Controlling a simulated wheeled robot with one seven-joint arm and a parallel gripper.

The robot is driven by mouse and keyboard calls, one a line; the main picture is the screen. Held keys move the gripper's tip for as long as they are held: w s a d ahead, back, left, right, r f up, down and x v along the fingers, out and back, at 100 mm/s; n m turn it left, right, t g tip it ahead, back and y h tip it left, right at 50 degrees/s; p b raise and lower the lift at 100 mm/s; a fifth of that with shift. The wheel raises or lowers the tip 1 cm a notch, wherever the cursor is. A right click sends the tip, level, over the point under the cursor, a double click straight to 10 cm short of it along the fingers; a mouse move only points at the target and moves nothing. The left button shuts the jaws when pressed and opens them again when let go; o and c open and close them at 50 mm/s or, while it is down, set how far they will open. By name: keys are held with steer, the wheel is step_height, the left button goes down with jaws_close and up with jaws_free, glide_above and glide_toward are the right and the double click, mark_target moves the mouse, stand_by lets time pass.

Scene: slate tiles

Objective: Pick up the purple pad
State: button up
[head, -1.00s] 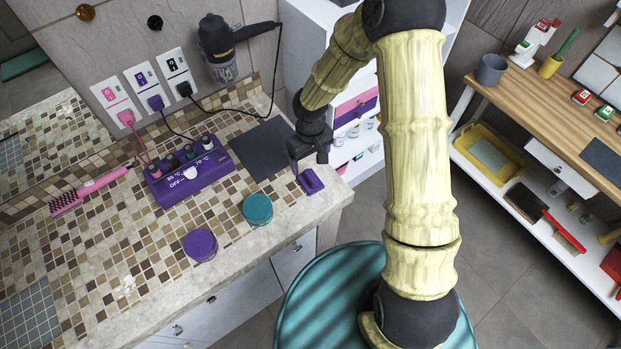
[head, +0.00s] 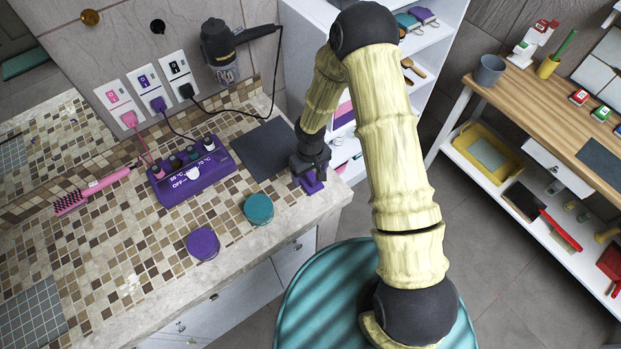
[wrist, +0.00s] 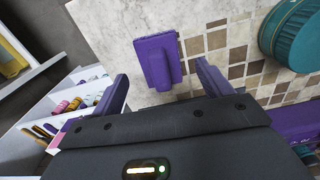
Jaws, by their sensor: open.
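The purple pad (wrist: 158,60) is a small block with a raised edge, lying on the countertop near its right front corner. In the head view the pad (head: 314,186) shows partly under my gripper (head: 306,175). In the wrist view my gripper (wrist: 160,88) is open, with one purple finger on each side, and the pad lies ahead of and between the fingertips. The fingers do not visibly touch it. The height of the fingertips above the counter is hard to tell.
A teal round container (head: 259,208) stands left of the pad, and a purple one (head: 203,243) further left. A dark grey mat (head: 263,150) and a purple control box (head: 190,175) lie behind. The counter edge is close by, with white shelves (head: 425,50) at the right.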

mark_target(308, 182)
steer(key=shift+f, duration=1.4)
steer(key=shift+c, duration=0.5)
steer(key=c, duration=1)
